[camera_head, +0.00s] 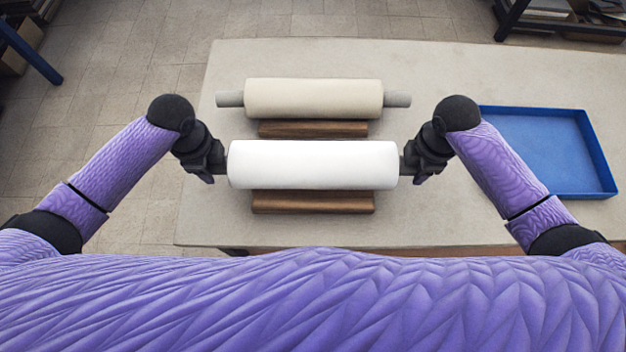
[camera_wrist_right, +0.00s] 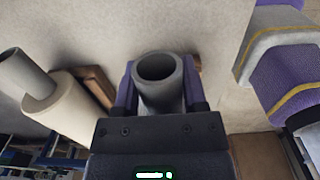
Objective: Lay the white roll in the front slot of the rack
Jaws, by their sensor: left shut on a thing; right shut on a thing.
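The white roll (camera_head: 312,165) is level between my two grippers in the head view. My left gripper (camera_head: 219,164) is shut on its left end, and my right gripper (camera_head: 408,162) is shut on its right end. In the right wrist view the fingers hold a hollow grey core end (camera_wrist_right: 160,75). The wooden rack shows as a rear bar (camera_head: 312,130) and a front bar (camera_head: 312,203). The white roll appears just behind the front bar and hides what lies under it. Its height above the rack cannot be told.
A cream roll (camera_head: 313,98) with grey core ends lies at the rear bar; it also shows in the right wrist view (camera_wrist_right: 62,115). A blue tray (camera_head: 540,150) stands empty on the right of the table (camera_head: 450,85). The table's front edge is close to my body.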

